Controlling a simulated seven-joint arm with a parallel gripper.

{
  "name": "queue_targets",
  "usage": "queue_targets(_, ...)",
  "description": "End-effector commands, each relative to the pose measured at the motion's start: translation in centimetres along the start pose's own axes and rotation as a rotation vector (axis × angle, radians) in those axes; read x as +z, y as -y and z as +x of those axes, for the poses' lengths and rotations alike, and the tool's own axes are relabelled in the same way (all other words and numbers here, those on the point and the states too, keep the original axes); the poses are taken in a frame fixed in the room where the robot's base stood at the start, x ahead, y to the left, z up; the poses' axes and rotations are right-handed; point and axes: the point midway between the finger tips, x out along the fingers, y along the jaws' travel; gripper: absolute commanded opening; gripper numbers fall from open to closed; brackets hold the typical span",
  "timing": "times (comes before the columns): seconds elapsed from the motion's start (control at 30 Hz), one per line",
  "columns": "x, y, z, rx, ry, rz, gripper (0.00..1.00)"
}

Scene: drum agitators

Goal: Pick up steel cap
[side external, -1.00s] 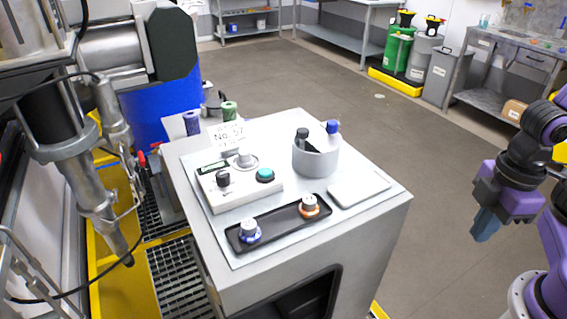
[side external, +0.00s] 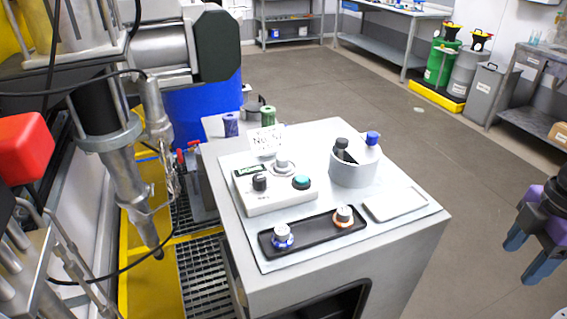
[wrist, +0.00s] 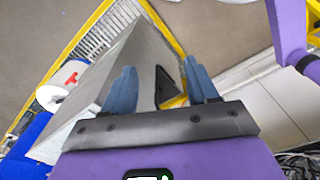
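Two silver-grey caps sit on a black tray on the cabinet top: one with a blue ring (side external: 282,236), one with an orange ring (side external: 344,216). A round silvery piece (side external: 283,165) stands on a disc at the back of the control box. I cannot tell for sure which of these is the steel cap. My gripper (side external: 524,265) has blue fingers and hangs at the right edge, well away from the cabinet. In the wrist view my gripper (wrist: 158,70) is open, its fingers apart with nothing between them; no cap shows there.
The black tray (side external: 300,238) lies near the cabinet's front edge. Behind it are the control box (side external: 280,196) with knobs and a grey cup (side external: 353,173) holding bottles. A flat light plate (side external: 395,204) lies at right. A large metal machine (side external: 125,170) stands at left.

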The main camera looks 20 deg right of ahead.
Motion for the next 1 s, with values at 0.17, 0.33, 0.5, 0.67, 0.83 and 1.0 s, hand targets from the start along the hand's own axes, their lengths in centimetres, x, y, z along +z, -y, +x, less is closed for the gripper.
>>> queue_targets(0.17,0.0,0.0,0.0,0.000,0.000,0.000,0.57)
queue_targets(0.33,-0.9,-0.3,-0.4,0.005,-0.001,-0.019,0.57)
queue_targets(0.5,-6.0,-1.9,-2.4,0.039,0.002,-0.142,0.57)
queue_targets(0.67,-13.1,-4.1,-5.0,0.092,0.016,-0.314,0.57)
queue_targets(0.83,-20.1,-6.3,-7.6,0.151,0.046,-0.484,0.57)
queue_targets(1.0,-26.6,-8.4,-9.8,0.208,0.086,-0.639,0.57)
